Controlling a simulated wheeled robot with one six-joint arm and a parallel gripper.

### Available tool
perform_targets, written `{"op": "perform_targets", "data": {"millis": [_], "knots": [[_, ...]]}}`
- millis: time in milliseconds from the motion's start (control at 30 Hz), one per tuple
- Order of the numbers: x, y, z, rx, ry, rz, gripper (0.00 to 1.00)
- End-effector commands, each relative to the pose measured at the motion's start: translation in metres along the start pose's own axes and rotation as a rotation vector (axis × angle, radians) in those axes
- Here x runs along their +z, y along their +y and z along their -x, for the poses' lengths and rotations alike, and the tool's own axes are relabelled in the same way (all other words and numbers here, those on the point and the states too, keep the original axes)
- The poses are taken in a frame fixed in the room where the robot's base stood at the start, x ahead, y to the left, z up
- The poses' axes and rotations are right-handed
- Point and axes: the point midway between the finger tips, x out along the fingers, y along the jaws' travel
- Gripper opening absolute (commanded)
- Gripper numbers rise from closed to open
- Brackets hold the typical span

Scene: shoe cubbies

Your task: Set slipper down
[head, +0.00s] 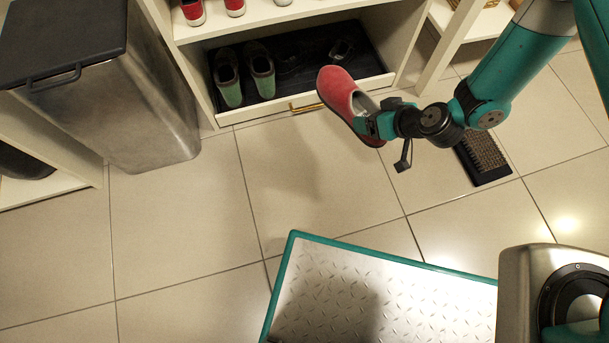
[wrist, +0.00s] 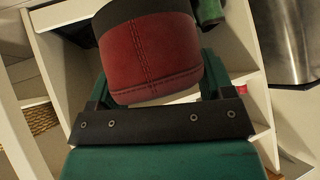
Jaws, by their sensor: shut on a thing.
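A red slipper (head: 340,92) with a grey inside and dark sole is held in my gripper (head: 372,122), in front of the lower cubby. My gripper is shut on its heel end, and the toe points up and left in the head view. In the wrist view the slipper's red stitched heel (wrist: 152,55) fills the space between my gripper's fingers (wrist: 155,88). The slipper is in the air, apart from the floor; it partly covers the cubby's front edge.
The lower cubby (head: 255,113) has a brass handle and a dark mat holding a green pair of shoes (head: 262,70) at left and dark sandals (head: 340,50) at right. A steel bin (head: 150,110) stands left. A brush mat (head: 482,158) lies right. The middle floor is clear.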

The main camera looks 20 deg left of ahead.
Motion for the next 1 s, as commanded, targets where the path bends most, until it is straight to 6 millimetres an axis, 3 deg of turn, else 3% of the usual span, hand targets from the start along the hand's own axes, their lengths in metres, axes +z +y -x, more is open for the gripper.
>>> {"op": "perform_targets", "data": {"millis": [33, 133, 200, 333, 467, 800, 1000], "knots": [[0.011, -0.025, -0.021, -0.077, -0.018, 0.076, 0.44], [0.022, -0.065, -0.042, -0.2, -0.047, 0.2, 0.44], [0.029, -0.085, -0.051, -0.263, -0.062, 0.265, 0.44], [0.037, -0.107, -0.06, -0.33, -0.079, 0.334, 0.44], [0.052, -0.11, -0.074, -0.348, -0.085, 0.351, 0.44], [0.12, -0.092, -0.141, -0.346, -0.084, 0.349, 0.44], [0.144, -0.086, -0.166, -0.345, -0.083, 0.348, 0.44]]}}
